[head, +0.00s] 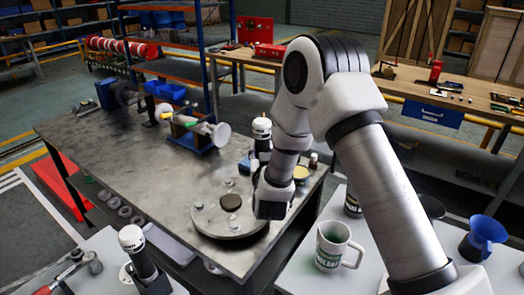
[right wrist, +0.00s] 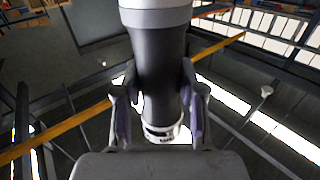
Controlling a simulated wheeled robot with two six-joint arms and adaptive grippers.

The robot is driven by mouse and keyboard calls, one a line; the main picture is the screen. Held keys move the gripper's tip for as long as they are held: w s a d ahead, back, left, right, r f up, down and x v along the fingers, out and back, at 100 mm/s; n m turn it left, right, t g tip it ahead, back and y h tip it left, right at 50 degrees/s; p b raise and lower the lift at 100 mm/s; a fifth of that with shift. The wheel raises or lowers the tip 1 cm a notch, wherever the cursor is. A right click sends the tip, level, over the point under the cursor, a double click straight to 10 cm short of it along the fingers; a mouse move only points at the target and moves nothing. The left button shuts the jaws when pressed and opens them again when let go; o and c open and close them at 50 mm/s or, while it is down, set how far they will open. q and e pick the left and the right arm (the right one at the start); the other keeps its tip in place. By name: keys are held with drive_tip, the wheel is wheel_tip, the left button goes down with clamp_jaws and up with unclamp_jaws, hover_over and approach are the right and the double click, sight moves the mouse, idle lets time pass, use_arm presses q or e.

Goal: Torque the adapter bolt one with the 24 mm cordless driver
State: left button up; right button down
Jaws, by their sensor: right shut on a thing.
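The cordless driver (head: 262,130), a dark cylinder with a white cap, stands upright beside my right arm in the head view. In the right wrist view my right gripper (right wrist: 160,100) is shut around the middle of the driver's dark body (right wrist: 160,55). The round grey adapter plate (head: 230,238) lies on the metal bench, with a brown centre and several bolts (head: 229,183) around it. My right wrist covers the plate's right side. The driver's lower end is hidden, so I cannot tell whether it touches a bolt. My left gripper is out of view.
A white mug (head: 329,250) and a blue cup (head: 483,238) are at the right. The bench (head: 95,150) has clear room left of the plate.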

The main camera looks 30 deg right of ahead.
drive_tip(key=shift+f, duration=0.15)
drive_tip(key=shift+f+b, duration=0.35)
drive_tip(key=shift+b, duration=0.15)
drive_tip(key=shift+f, duration=0.1)
drive_tip(key=shift+r, duration=0.2)
idle(0.3)
drive_tip(key=shift+f+b, duration=0.35)
drive_tip(key=shift+f, duration=0.05)
idle(0.8)
